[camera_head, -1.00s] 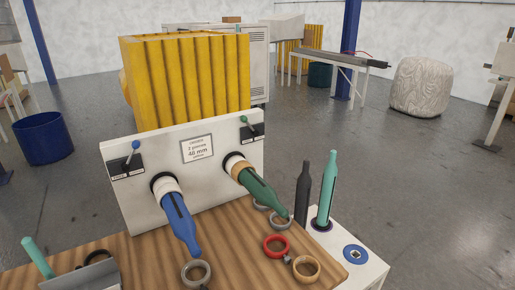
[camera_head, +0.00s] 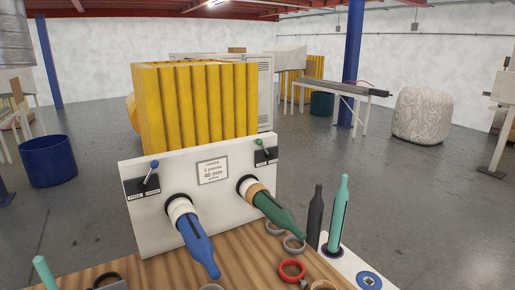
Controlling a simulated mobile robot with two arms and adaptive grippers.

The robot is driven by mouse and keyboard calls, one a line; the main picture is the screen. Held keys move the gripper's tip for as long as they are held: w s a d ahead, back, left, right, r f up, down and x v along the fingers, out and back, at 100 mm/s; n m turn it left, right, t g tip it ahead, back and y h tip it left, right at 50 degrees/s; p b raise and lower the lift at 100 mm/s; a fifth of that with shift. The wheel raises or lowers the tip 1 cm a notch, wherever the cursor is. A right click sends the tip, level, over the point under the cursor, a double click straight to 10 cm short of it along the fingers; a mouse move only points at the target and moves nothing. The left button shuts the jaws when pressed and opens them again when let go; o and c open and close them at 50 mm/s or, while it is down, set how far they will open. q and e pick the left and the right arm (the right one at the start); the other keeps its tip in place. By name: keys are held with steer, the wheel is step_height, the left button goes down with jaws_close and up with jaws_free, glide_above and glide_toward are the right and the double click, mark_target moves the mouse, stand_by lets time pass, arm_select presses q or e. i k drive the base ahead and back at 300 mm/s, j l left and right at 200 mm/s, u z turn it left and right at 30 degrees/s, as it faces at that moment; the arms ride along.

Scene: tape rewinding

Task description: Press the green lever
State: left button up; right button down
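The green lever (camera_head: 260,144) is a short lever with a green knob, on a small black plate at the upper right of the upright white panel (camera_head: 220,217). Its knob leans up and to the left. A lever with a blue knob (camera_head: 154,164) sits on a similar plate at the panel's upper left and leans up and to the right. A printed label (camera_head: 213,171) is between them. Below the green lever, a green bottle-shaped spindle (camera_head: 276,213) sticks out of the panel. A blue spindle (camera_head: 198,246) sticks out below the blue lever. Neither gripper is in view.
The wooden tabletop (camera_head: 243,267) in front holds a red ring (camera_head: 291,266) and grey rings (camera_head: 294,244). A black bottle-shaped piece (camera_head: 315,220) and a teal one (camera_head: 339,215) stand upright at right. A yellow corrugated block (camera_head: 197,105) is behind the panel.

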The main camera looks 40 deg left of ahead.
mark_target(269, 156)
steer(key=i+l, duration=0.2)
steer(key=i, duration=0.25)
steer(key=i+l, duration=0.2)
steer(key=i, duration=0.2)
steer(key=u, duration=1.55)
